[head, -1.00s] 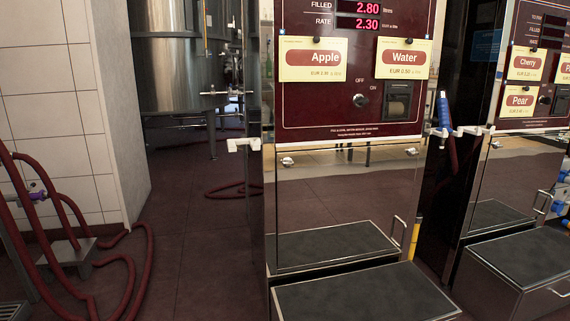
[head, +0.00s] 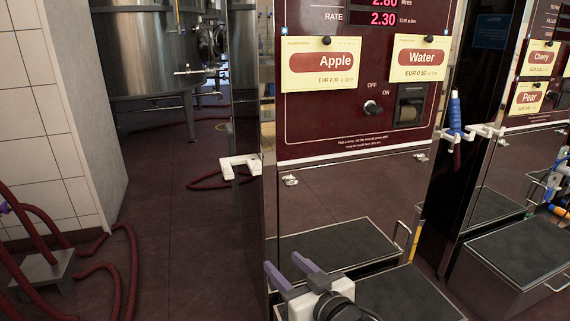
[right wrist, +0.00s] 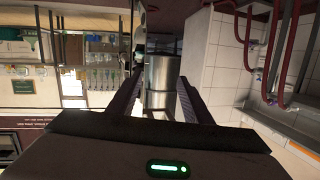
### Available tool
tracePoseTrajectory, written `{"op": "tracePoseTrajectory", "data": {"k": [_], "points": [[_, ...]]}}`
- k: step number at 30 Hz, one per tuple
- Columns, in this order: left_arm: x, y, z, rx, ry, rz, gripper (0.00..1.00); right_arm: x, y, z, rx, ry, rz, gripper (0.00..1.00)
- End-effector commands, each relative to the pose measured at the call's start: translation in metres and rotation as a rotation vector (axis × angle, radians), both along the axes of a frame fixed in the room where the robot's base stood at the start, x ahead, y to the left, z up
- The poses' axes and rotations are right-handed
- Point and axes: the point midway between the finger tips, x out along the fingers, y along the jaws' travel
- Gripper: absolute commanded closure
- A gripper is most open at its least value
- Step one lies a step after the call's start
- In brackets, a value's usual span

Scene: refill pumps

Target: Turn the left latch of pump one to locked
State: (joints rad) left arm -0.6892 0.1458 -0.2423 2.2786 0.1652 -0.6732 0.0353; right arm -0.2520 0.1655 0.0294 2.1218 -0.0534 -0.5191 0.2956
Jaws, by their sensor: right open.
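Pump one (head: 350,190) is the dark red and steel unit with the Apple and Water labels. Its left latch (head: 290,181) is a small metal piece near the top left corner of the steel door (head: 350,200); it is too small to tell how it is turned. The right latch (head: 421,157) is at the door's top right. My right gripper (head: 284,264) is open and empty, below the left latch and apart from it, in front of the lower left of the pump. Its open fingers (right wrist: 156,95) also show in the right wrist view. My left gripper is out of view.
A step with a dark mat (head: 335,245) juts out at the pump's foot, with a handle (head: 403,240). An empty white holder (head: 240,165) sticks out on the pump's left side. A blue nozzle (head: 454,112) hangs right. Red hoses (head: 125,270) lie on the floor at left.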

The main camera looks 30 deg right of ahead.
Motion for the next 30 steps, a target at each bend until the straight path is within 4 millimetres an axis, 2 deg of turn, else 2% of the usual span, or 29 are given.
{"op": "tracePoseTrajectory", "data": {"k": [1, 3, 7, 14, 24, 30], "points": [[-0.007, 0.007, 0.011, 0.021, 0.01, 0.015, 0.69, 0.015, -0.028, 0.037, -0.025, -0.055, -0.054, 0.55], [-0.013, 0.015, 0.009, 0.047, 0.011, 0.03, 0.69, 0.029, -0.057, 0.061, -0.054, -0.119, -0.108, 0.55], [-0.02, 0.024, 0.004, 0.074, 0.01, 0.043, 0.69, 0.042, -0.087, 0.084, -0.084, -0.187, -0.158, 0.55], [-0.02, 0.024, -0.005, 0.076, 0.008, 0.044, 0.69, 0.068, -0.099, 0.085, -0.093, -0.205, -0.168, 0.55], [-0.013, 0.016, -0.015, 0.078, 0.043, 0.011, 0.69, 0.126, -0.111, 0.084, -0.091, -0.202, -0.166, 0.55], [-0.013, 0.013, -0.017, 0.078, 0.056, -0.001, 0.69, 0.141, -0.115, 0.085, -0.091, -0.2, -0.166, 0.55]]}}
